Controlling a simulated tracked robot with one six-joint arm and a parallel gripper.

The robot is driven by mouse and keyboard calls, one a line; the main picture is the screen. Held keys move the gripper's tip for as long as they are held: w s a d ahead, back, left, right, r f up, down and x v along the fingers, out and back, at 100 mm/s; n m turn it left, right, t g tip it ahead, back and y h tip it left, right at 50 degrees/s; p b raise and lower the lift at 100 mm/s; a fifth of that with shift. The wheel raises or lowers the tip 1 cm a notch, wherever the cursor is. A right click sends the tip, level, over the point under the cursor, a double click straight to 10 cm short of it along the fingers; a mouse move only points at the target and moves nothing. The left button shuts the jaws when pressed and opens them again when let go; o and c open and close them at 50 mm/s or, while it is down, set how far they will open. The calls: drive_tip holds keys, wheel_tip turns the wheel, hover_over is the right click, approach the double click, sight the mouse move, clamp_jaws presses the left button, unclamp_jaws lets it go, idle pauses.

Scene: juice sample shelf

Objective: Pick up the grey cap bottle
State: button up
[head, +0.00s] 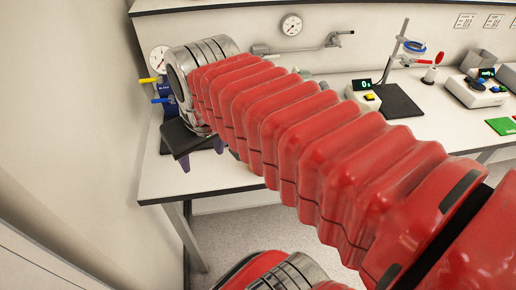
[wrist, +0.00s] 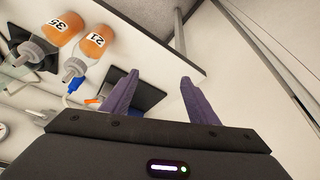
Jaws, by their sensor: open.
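My gripper (wrist: 155,95) shows in the wrist view with two purple fingers spread apart and nothing between them. In the head view my gripper (head: 202,154) is over the left end of the bench. Two bottles of orange juice stand left of the fingers in the wrist view, apart from them. One bottle (wrist: 65,29) is labelled 35 and the other bottle (wrist: 97,41) is labelled 21. Both have greyish tops, and I cannot tell which is the grey cap bottle. In the head view my red arm hides most of that area.
A black plate (wrist: 141,90) lies beyond the fingers. A balance (head: 363,95), a retort stand (head: 395,50) and a hotplate (head: 476,91) stand along the bench (head: 425,135). A gauge device with yellow and blue levers (head: 166,95) is at the left, near the wall.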

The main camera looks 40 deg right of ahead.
drive_tip(key=d+r+m+g, duration=0.1)
drive_tip(key=d, duration=0.4)
drive_tip(key=d+r+m+g, duration=0.1)
drive_tip(key=d, duration=0.5)
drive_tip(key=d+r+m+g, duration=0.1)
drive_tip(key=d+r, duration=0.1)
drive_tip(key=d, duration=0.3)
drive_tip(key=shift+d, duration=0.3)
drive_tip(key=shift+w, duration=0.1)
drive_tip(key=f, duration=0.5)
drive_tip(key=w+f, duration=0.1)
drive_tip(key=f, duration=0.2)
drive_tip(key=shift+d+f, duration=0.15)
drive_tip(key=shift+f, duration=0.1)
drive_tip(key=shift+f, duration=0.1)
drive_tip(key=f, duration=0.5)
drive_tip(key=shift+w+d, duration=0.15)
drive_tip(key=shift+w, duration=0.2)
drive_tip(key=shift+c, duration=0.5)
drive_tip(key=c, duration=0.9)
